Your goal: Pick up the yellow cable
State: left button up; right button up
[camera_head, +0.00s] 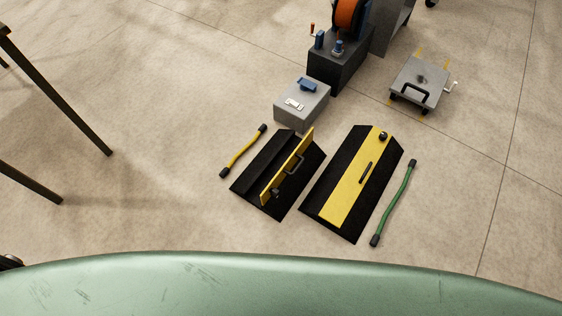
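The yellow cable (242,152) lies on the floor left of the black ramps. It is short and slightly curved, with a black plug at each end. It lies apart from the nearer black ramp and nothing covers it. Neither of my grippers is visible in the head view. A small dark part shows at the far left edge, too cut off to identify.
Right of the cable are a black ramp (247,174) with a raised yellow lid (287,166) and another with a flat yellow lid (345,198). A green curved surface (280,285) fills the front.

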aim_at(223, 173)
jog(key=i+j, duration=0.15)
jog(key=j, duration=0.2)
jog(key=i+j, duration=0.15)
jog(key=j, duration=0.15)
jog(key=i+j, duration=0.2)
jog(key=j, duration=0.15)
jog(key=i+j+u, duration=0.1)
jog(key=j, duration=0.2)
